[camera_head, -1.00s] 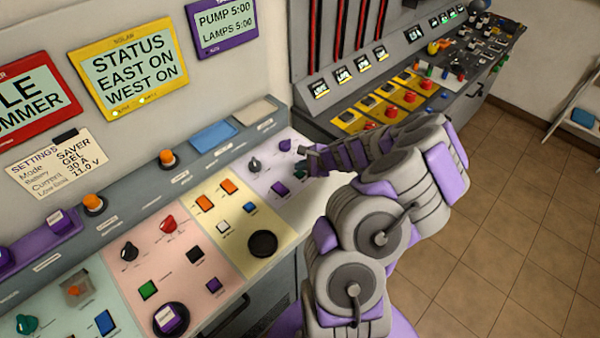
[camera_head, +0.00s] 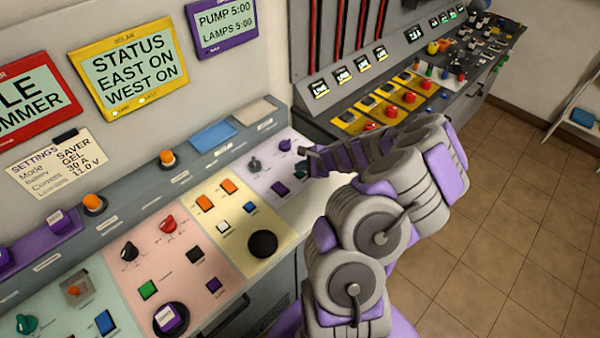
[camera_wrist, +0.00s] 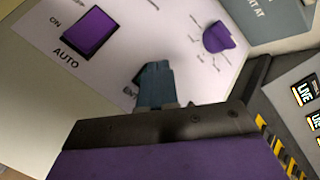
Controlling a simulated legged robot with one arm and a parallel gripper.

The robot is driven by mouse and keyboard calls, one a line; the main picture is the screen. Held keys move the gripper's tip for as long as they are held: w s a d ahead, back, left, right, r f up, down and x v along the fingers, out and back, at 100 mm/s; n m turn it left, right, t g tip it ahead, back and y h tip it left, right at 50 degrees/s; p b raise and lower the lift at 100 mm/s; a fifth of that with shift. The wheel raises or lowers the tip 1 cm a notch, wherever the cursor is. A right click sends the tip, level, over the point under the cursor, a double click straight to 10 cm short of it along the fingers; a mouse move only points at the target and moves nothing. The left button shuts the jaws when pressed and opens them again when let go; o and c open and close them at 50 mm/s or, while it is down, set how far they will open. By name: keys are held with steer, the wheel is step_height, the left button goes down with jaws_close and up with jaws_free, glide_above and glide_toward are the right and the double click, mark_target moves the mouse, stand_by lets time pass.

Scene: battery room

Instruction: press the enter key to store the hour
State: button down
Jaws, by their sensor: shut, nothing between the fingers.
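My gripper (camera_head: 308,160) is shut and empty over the lilac panel section (camera_head: 265,157) in the head view. In the wrist view its closed blue-grey fingertips (camera_wrist: 154,84) point at the white panel, beside a label of which only the first letters, "EN", show. The fingers cover the spot by that label, so I cannot tell whether they touch a key. A small teal key (camera_head: 300,174) shows just below the gripper in the head view. The purple display (camera_head: 224,22) reads PUMP 5:00 and LAMPS 5:00.
A purple rocker switch (camera_wrist: 87,33) marked ON and AUTO lies left of the fingers. A purple knob (camera_wrist: 218,37) lies to their right. A dark knob (camera_head: 254,164) is nearby. A grey console with yellow plates (camera_head: 352,118) stands beyond the panel.

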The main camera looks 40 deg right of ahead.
mark_target(302, 174)
steer(key=shift+f, duration=0.2)
steer(key=shift+f, duration=0.45)
stand_by(0.7)
stand_by(0.3)
steer(key=shift+r+p, duration=0.65)
steer(key=shift+r, duration=0.25)
step_height(302, 174, up, 5)
steer(key=p, duration=0.4)
stand_by(0.7)
